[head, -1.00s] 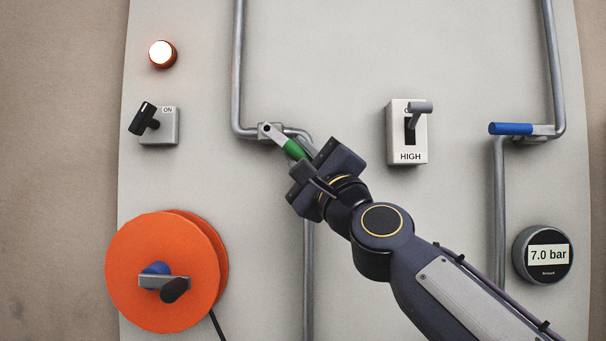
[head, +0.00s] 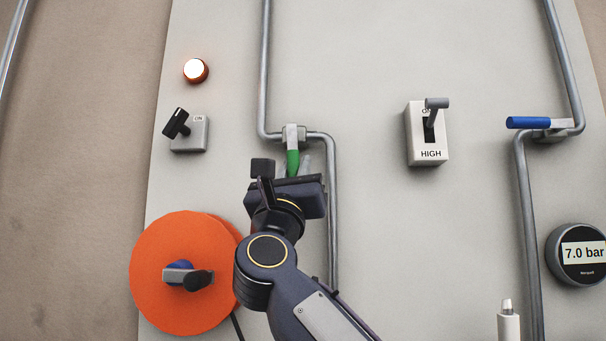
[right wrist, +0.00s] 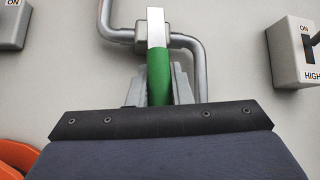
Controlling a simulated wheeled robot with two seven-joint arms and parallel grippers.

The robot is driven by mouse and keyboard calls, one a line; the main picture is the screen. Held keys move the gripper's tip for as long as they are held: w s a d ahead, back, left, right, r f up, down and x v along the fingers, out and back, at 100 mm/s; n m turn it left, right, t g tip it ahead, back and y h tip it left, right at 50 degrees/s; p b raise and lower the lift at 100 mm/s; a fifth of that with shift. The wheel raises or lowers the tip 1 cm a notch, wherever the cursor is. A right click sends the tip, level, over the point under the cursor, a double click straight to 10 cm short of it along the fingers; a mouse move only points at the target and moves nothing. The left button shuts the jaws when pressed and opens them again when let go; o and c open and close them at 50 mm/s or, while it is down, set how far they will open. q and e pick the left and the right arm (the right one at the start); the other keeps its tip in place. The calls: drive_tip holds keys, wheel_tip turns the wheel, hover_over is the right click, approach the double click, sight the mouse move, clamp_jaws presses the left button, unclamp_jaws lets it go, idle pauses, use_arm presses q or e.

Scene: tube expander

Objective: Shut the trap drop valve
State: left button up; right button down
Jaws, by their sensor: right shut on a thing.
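The valve on the left pipe has a lever with a green grip (head: 292,162) and a pale metal base end (head: 291,135). The lever hangs nearly straight down from the valve body, across the pipe's horizontal jog. My right gripper (head: 292,172) is below the valve, shut on the green grip. In the right wrist view the grey fingers of the right gripper (right wrist: 159,88) stand on both sides of the green handle (right wrist: 158,70); its lower end is hidden by the gripper body. My left gripper is not in view.
A blue-handled lever (head: 527,123) sits on the right pipe, its handle horizontal. A HIGH toggle switch (head: 427,134), an ON rotary switch (head: 188,131), a lit lamp (head: 196,70), an orange reel (head: 165,235) and a gauge reading 7.0 bar (head: 581,254) surround the arm.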

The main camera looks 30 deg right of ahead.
drive_tip(key=shift+w+a+m+g+h, duration=0.15)
drive_tip(key=shift+a+m+g+h, duration=0.1)
drive_tip(key=shift+m+g+h, duration=0.55)
drive_tip(key=shift+m, duration=0.3)
drive_tip(key=c, duration=1.3)
unclamp_jaws()
drive_tip(key=shift+a+f, duration=0.15)
drive_tip(key=shift+f, duration=0.15)
drive_tip(key=b+v, duration=0.4)
drive_tip(key=v, duration=0.3)
drive_tip(key=shift+s, duration=0.3)
